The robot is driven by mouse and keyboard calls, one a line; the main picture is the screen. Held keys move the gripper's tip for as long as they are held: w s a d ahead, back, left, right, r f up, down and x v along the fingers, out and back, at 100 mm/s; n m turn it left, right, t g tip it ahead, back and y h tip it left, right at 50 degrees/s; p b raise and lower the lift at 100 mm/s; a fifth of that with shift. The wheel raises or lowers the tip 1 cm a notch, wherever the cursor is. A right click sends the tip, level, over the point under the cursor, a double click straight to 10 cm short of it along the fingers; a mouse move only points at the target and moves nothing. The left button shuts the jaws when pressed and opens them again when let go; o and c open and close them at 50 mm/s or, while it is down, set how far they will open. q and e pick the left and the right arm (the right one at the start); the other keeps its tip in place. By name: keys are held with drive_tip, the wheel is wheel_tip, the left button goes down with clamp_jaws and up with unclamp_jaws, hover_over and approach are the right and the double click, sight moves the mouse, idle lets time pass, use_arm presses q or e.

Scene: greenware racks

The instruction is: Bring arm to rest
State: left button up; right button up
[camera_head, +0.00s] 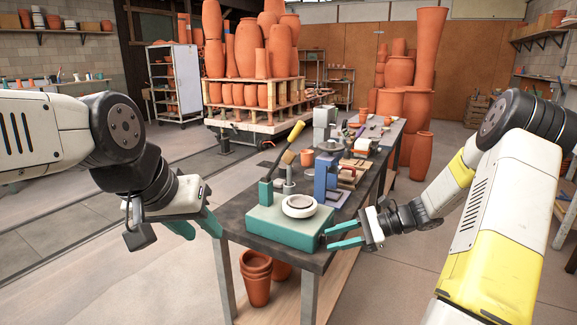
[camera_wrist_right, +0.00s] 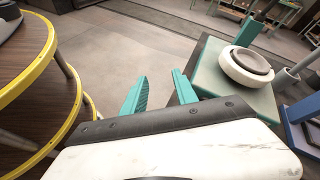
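My right gripper (camera_head: 343,238) has teal fingers that stand apart with nothing between them. It is beside the right front corner of the workbench (camera_head: 236,229), close to a green block-shaped base (camera_head: 282,230). In the right wrist view the same gripper (camera_wrist_right: 158,88) shows two spread fingers over bare floor. My left gripper (camera_head: 197,226) hangs at the left of the bench with teal fingers pointing down and right. Its fingers appear apart, and I see nothing held.
A pale ring-shaped bowl (camera_head: 299,206) sits on the green base. A blue stand (camera_head: 325,177) is behind it. Terracotta pots (camera_head: 257,284) are stacked under the bench. In the right wrist view a round yellow-edged tiered rack (camera_wrist_right: 52,42) stands at left. Floor left of the bench is clear.

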drive_tip(key=s+r+n+t+h, duration=0.4)
drive_tip(key=s+r+n+h, duration=0.6)
drive_tip(key=s+r+n, duration=0.6)
drive_tip(key=s+r, duration=0.3)
drive_tip(key=s, duration=0.3)
drive_tip(key=shift+a+r+h, duration=0.15)
drive_tip(key=shift+a+h, duration=0.25)
